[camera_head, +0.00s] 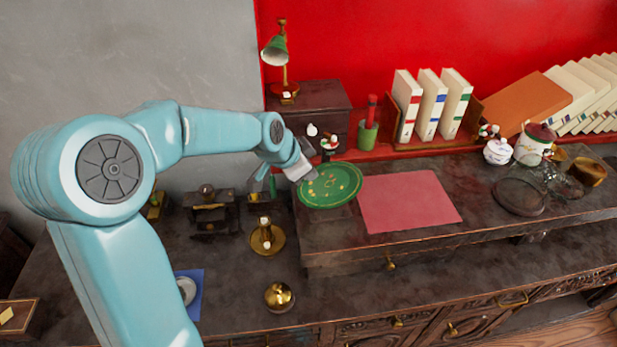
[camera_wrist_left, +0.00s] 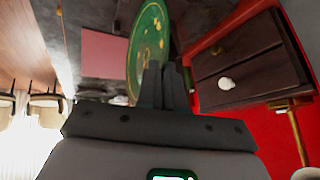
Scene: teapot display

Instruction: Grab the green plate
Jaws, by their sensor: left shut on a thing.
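The green plate (camera_head: 331,186) has a gold pattern and shows at the left end of the raised dark shelf, left of a pink mat. My left gripper (camera_head: 301,171) is at the plate's left rim, its fingers shut on that rim. In the left wrist view the plate (camera_wrist_left: 147,45) stands edge-on beyond the fingertips (camera_wrist_left: 164,72), which meet its near rim. Whether the plate touches the shelf cannot be told. My right gripper is not in view.
The pink mat (camera_head: 407,200) lies bare right of the plate. A small dark drawer box (camera_head: 322,97) and a green pen cup (camera_head: 367,134) stand behind. Brass pieces (camera_head: 266,237) stand on the lower surface. Books (camera_head: 431,104) and a teapot (camera_head: 533,146) are at right.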

